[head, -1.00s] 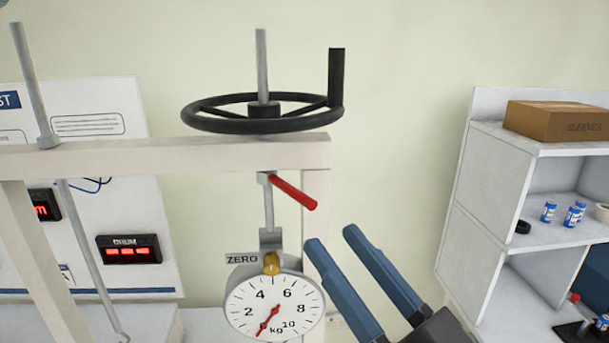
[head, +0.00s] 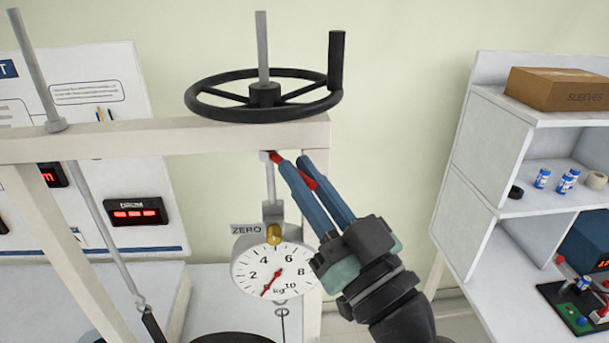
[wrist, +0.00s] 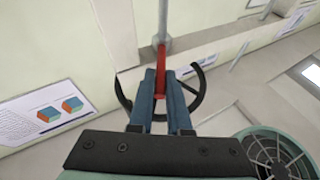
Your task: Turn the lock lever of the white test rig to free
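The white test rig (head: 165,139) stands at the left, with a black handwheel (head: 264,97) on its crossbeam. The red lock lever (head: 308,183) sticks out from the rod just under the beam, pointing right and slightly down. My gripper (head: 297,166) has its two blue fingers on either side of the lever, appearing closed against it. In the wrist view the red lever (wrist: 160,75) lies between the fingertips (wrist: 160,88). The fingers hide part of the lever.
A round dial gauge (head: 272,271) hangs below the lever, close to my gripper, with a ZERO tag (head: 246,229) beside it. The rig's right post stands behind my fingers. A white shelf (head: 490,165) with a cardboard box (head: 558,88) is at the right.

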